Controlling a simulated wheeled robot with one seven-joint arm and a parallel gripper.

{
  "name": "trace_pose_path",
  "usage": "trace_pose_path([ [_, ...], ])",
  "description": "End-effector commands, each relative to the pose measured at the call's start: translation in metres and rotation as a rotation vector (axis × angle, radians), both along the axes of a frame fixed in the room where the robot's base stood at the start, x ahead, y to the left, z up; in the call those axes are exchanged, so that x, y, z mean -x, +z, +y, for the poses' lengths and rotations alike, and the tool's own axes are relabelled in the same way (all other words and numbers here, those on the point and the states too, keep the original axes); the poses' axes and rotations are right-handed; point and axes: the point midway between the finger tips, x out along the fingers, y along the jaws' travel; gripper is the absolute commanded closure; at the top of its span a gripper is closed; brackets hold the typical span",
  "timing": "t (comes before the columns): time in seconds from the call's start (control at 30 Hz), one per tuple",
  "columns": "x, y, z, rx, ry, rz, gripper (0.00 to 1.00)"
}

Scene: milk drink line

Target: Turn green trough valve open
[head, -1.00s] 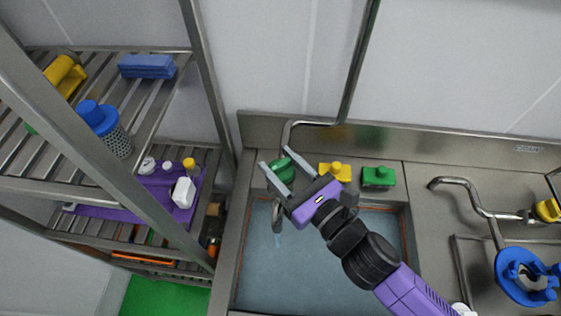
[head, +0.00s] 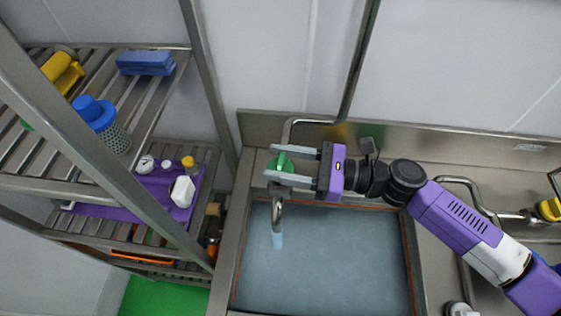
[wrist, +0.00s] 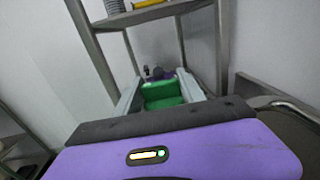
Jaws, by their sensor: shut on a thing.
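The green trough valve (head: 284,165) sits on the bent metal tap above the left rear corner of the water-filled trough (head: 325,255). My gripper (head: 276,166) reaches it from the right, its two grey fingers on either side of the green handle and shut on it. In the wrist view the green handle (wrist: 161,94) fills the space between the fingers. The tap spout (head: 277,215) points down into the trough, with a short pale-blue stream below its mouth. The handle is partly covered by the fingers.
A metal rack (head: 150,195) with a purple mat and bottles stands at the left. A steel wall ledge (head: 440,143) runs behind the trough. A second bent tap (head: 465,185) is at the right, partly behind my arm. The trough's front is clear.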

Motion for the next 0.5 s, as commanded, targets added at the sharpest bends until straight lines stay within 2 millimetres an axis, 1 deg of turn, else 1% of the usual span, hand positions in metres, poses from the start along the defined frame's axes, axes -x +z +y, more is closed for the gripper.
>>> trace_pose_path([
  [0.03, -0.0004, -0.0036, 0.0002, 0.003, 0.021, 0.001, 0.94],
  [0.2, 0.0001, -0.0029, 0.0002, 0.002, 0.077, 0.002, 0.94],
  [0.5, 0.0003, -0.0026, -0.0004, 0.003, 0.107, 0.001, 0.94],
])
